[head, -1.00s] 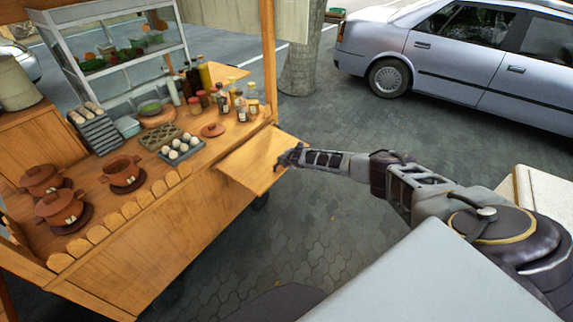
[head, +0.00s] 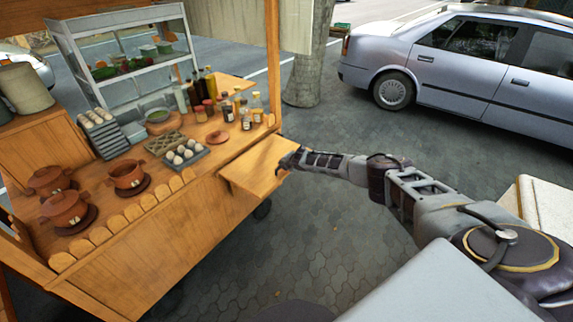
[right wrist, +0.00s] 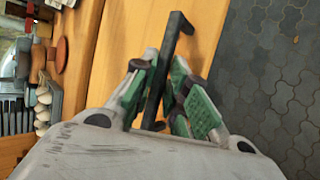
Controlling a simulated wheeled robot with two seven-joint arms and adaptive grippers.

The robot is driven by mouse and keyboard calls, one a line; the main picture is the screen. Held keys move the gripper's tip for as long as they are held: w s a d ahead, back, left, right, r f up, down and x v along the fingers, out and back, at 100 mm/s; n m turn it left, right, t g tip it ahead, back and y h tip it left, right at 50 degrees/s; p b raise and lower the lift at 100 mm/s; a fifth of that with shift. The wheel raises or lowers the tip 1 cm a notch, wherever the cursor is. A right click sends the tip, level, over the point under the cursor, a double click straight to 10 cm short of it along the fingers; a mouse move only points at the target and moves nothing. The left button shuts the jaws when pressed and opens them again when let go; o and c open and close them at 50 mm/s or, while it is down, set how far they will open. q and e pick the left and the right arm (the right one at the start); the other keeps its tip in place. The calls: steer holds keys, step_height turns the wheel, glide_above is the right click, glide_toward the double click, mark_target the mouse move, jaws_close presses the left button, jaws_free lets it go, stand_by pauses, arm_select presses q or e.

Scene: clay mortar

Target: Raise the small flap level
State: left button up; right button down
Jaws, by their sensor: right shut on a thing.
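The small wooden flap (head: 256,166) sticks out from the right end of the wooden cart and looks close to level. In the right wrist view, its wooden face (right wrist: 135,35) carries a black bar handle (right wrist: 178,40). My right gripper (head: 284,161) is at the flap's outer edge. In the right wrist view, my right gripper (right wrist: 163,75) has its green-padded fingers on both sides of the handle, shut on it. The exact contact is partly hidden by the fingers. My left gripper is not in view.
The cart counter (head: 115,205) holds clay pots (head: 127,174), an egg tray (head: 184,154), bottles and jars (head: 245,112). A glass case (head: 130,65) stands behind. A silver car (head: 470,65) is parked at upper right. The paving (head: 330,235) beside the flap is clear.

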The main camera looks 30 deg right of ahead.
steer(key=shift+w+a+r, duration=0.5)
steer(key=shift+a+r, duration=0.1)
steer(key=c, duration=1.9)
jaws_free()
steer(key=shift+o, duration=1.4)
steer(key=shift+w+a+f, duration=0.1)
steer(key=shift+w+f, duration=0.05)
steer(key=shift+o, duration=0.7)
steer(key=shift+w+f, duration=0.25)
steer(key=shift+f, duration=0.05)
steer(key=shift+s+d, duration=0.35)
steer(key=shift+s+d+f, duration=0.1)
steer(key=shift+s, duration=0.1)
